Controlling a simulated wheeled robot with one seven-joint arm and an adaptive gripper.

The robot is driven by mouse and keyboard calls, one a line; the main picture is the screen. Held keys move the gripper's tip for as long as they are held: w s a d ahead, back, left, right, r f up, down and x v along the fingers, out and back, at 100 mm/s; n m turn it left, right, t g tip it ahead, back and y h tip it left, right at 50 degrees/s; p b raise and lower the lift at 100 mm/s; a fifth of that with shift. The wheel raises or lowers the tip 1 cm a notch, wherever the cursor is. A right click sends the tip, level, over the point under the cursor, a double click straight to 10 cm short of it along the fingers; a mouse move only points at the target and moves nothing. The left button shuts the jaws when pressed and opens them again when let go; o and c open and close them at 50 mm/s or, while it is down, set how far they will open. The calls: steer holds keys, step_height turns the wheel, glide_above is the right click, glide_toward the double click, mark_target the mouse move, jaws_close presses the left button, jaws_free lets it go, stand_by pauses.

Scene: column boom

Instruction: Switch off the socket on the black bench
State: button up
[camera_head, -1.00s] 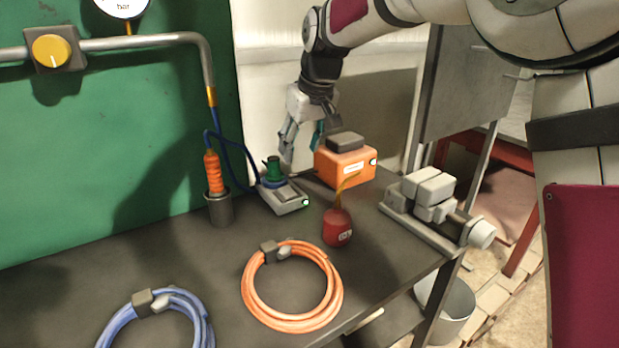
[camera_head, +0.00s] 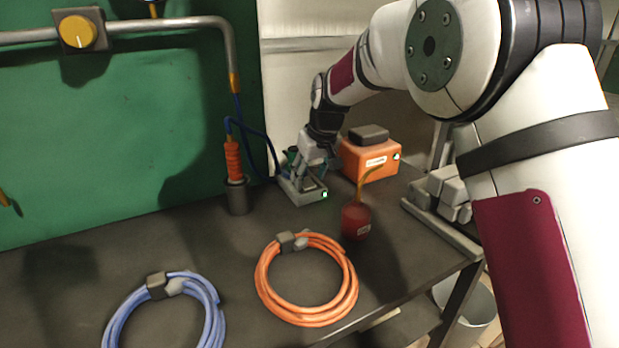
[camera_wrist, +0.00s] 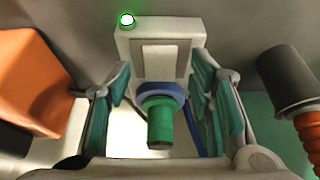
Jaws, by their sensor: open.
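The socket (camera_head: 310,195) is a small grey box on the black bench (camera_head: 215,265), with a lit green lamp at its front corner. It also shows in the wrist view (camera_wrist: 190,42), with a pale rectangular plate or rocker on its top and the lamp glowing at the upper left. A green plug (camera_wrist: 160,124) with a blue ring stands at its near end. My gripper (camera_head: 308,178) is right above the socket, pointing down. In the wrist view its teal-padded fingers (camera_wrist: 164,95) are apart, on either side of the plug. I cannot tell whether they touch it.
An orange box (camera_head: 370,158) with a dark top stands right of the socket. A red flask (camera_head: 356,221) stands in front. A dark cup (camera_head: 238,198) with an orange-handled tool is to the left. Orange (camera_head: 268,290) and blue (camera_head: 214,325) hose coils lie nearer. A grey vise is at right.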

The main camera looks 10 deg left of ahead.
steer(key=shift+w+a+f, duration=0.1)
steer(key=shift+w+f, duration=0.05)
steer(key=shift+f, duration=0.35)
